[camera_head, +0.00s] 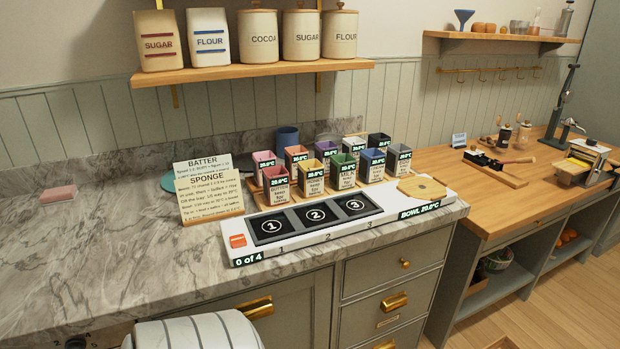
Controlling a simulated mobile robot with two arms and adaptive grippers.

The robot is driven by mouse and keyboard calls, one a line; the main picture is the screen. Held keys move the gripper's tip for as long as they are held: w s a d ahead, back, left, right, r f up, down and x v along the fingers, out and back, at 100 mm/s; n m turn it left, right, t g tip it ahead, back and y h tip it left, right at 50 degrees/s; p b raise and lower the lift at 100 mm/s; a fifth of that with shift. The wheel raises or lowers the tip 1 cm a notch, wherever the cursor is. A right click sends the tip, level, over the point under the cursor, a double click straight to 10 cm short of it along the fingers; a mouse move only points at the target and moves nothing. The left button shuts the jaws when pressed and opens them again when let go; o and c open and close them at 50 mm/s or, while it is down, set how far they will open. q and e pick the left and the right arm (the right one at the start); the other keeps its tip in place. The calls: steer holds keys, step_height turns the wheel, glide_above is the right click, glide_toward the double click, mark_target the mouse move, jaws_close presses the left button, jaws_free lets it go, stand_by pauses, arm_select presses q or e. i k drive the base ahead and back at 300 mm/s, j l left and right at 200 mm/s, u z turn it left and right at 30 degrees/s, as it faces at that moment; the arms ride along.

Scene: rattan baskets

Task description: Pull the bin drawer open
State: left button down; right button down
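Below the marble counter is a grey-green cabinet front. A wide front panel (300,303) at the bottom middle has a brass cup pull (257,308). Right of it is a stack of drawers: a top drawer (375,272) with a round brass knob, a middle drawer (365,308) with a brass cup pull (394,302) and a small label plate, and a lower one cut off by the frame. All these fronts look closed. I cannot tell which is the bin drawer. Neither of my grippers is in view.
A rounded white, grey-striped shape (195,332) partly covers the cabinet front; I cannot tell what it is. The counter (90,260) holds recipe cards (210,190), coloured tubs and a numbered panel (395,215). A wooden bench (500,205) stands right. Some floor (535,310) is clear.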

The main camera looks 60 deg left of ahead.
mark_target(293, 313)
steer(key=u, duration=2.35)
steer(key=i+j+z, duration=0.1)
